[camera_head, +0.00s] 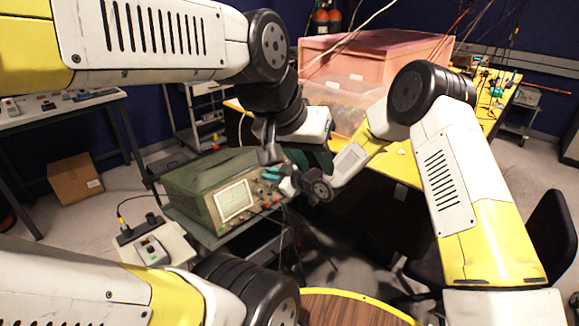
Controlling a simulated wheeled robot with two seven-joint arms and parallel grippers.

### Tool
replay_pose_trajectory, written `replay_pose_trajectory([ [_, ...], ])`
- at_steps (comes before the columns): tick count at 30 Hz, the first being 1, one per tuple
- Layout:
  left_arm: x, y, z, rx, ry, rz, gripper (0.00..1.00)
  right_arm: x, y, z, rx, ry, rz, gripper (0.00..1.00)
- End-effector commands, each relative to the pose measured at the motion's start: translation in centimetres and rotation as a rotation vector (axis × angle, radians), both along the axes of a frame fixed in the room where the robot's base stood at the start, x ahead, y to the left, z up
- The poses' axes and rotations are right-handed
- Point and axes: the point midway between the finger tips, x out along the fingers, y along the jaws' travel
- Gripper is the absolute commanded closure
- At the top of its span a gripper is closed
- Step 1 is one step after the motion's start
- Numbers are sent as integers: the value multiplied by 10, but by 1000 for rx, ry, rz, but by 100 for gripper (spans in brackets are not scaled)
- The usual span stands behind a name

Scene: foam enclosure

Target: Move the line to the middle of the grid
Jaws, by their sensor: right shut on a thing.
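A green oscilloscope (200,174) stands on a dark cart, its front panel angled toward me. Its pale, lit screen (234,199) has a grid, but the line on it is too small to place. Knobs (268,203) sit to the right of the screen. My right gripper (279,174), with teal fingertips, is at the upper right of the panel, shut on what looks like a knob; its fingers mostly hide it. My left gripper (316,160) is just right of the oscilloscope, partly hidden behind my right wrist; its fingers cannot be made out clearly.
A small box with a switch (151,251) stands left of the oscilloscope. Behind are a yellow table (405,163) and a pink lidded bin (375,50). A cardboard box (76,179) lies on the floor at left. A round wooden top (345,310) is in front.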

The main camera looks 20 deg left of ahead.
Motion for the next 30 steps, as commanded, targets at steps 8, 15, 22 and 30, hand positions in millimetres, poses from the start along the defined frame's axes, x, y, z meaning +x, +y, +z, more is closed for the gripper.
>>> replay_pose_trajectory([
  [8, 0, 0, 0, 0, 0, 0, 64, 0, -1, 0, -60, -140, 49, 100],
  [15, 0, 0, 0, 0, 0, 0, 64, 0, -1, 0, -84, -197, 69, 100],
  [22, 0, 0, 0, 0, 0, 0, 64, 0, -1, 0, -89, -210, 74, 100],
  [30, 0, 0, 0, 0, 0, 0, 64, 0, -1, 0, -89, -209, 73, 100],
])
